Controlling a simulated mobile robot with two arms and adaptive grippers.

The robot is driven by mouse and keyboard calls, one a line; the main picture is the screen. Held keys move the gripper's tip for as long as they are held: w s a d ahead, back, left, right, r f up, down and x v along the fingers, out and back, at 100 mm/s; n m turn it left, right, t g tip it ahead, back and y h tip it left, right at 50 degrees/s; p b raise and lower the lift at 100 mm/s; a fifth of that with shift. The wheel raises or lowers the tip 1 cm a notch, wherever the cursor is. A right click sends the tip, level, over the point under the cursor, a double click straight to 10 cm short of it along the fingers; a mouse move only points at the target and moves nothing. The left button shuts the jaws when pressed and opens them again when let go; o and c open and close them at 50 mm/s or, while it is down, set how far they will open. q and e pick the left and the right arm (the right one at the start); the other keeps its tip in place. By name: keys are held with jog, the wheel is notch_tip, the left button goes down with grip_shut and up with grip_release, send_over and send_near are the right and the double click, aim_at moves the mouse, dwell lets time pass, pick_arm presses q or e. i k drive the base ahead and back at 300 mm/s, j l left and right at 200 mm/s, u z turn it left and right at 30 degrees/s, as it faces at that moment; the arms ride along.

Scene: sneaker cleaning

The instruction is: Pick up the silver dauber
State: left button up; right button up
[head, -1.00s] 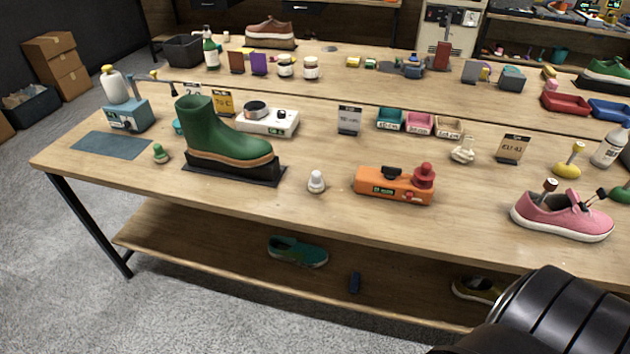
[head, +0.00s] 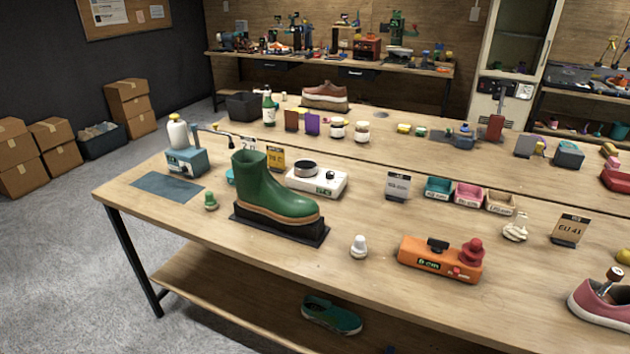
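A small pale silver-white dauber (head: 359,247) with a rounded top stands upright near the front edge of the workbench (head: 300,270). It is between the green boot (head: 262,190) on its black stand and the orange device (head: 440,258) with a red knob. A similar green dauber (head: 211,201) stands to the left of the boot, by the blue-grey mat (head: 167,187). Neither of my grippers shows in the head view. Nothing touches the silver dauber, and the bench around it is bare.
A white scale-like device (head: 317,180) is behind the boot. Small teal, pink and tan trays (head: 468,194) and price cards stand further back. A pink shoe (head: 600,300) is at the right edge. A teal shoe (head: 332,314) lies on the lower shelf.

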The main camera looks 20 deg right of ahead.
aim_at(360, 251)
jog(key=k+l+u, duration=0.15)
jog(key=l, duration=0.25)
jog(key=l+u, duration=0.15)
jog(key=l, duration=0.25)
jog(key=k+l+u, duration=0.2)
jog(key=l, duration=0.2)
jog(key=k+l+u, duration=0.15)
jog(key=l, duration=0.2)
